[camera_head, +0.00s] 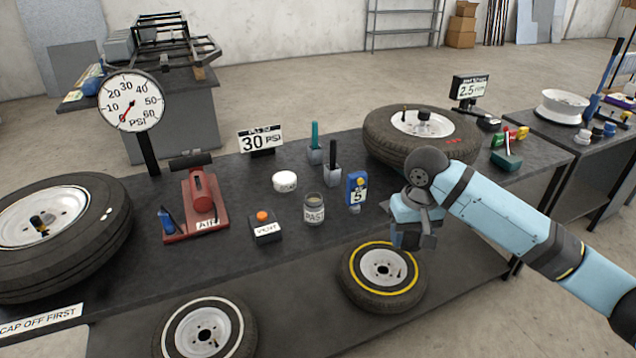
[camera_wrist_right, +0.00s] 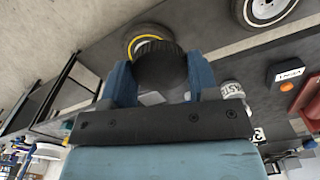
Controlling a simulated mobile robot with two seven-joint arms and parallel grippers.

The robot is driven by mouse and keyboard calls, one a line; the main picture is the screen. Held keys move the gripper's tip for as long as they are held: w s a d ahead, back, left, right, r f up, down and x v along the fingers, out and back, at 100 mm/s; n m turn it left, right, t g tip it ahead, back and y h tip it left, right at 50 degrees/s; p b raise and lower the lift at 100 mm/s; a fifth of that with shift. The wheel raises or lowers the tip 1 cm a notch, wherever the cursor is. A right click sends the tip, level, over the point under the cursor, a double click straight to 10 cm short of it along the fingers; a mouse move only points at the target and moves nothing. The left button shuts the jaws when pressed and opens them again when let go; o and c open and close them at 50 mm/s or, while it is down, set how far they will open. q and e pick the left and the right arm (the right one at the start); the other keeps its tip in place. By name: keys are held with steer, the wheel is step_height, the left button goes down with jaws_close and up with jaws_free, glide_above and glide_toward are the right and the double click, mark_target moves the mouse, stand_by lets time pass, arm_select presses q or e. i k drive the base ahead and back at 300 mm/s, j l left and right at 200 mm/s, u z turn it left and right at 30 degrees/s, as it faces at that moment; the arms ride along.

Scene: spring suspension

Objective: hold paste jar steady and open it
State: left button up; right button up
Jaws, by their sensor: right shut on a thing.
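The paste jar (camera_head: 314,210) stands upright on the dark bench, with a pale label. Its top looks open, with no dark lid on it. My right gripper (camera_head: 412,236) is to the right of the jar, over the bench's front edge and apart from it. In the right wrist view its blue fingers are shut on a round black ribbed lid (camera_wrist_right: 160,62). The jar's label (camera_wrist_right: 232,90) shows beside one finger there. In the head view the lid is hard to make out against the gripper. My left gripper is in neither view.
A white round puck (camera_head: 284,181), the VENT box (camera_head: 265,229) and a blue tool marked 5 (camera_head: 356,188) stand close around the jar. A red pump (camera_head: 201,199) is to the left. A large tyre (camera_head: 384,142) lies behind my right gripper. Smaller tyres lie on the lower shelf.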

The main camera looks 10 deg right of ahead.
mark_target(313, 205)
steer(key=k+j+u, duration=0.1)
steer(key=k+u, duration=0.2)
steer(key=k, duration=0.3)
steer(key=i+l+u, duration=0.15)
steer(key=u, duration=0.9)
steer(key=i+l, duration=0.1)
steer(key=l, duration=0.45)
steer(key=i+l, duration=0.1)
steer(key=l, duration=0.45)
steer(key=i+l, duration=0.1)
steer(key=l, duration=0.45)
steer(key=i+l, duration=0.1)
steer(key=l, duration=0.95)
steer(key=i+l, duration=0.15)
steer(key=l, duration=0.4)
steer(key=i+l, duration=0.1)
steer(key=l, duration=0.45)
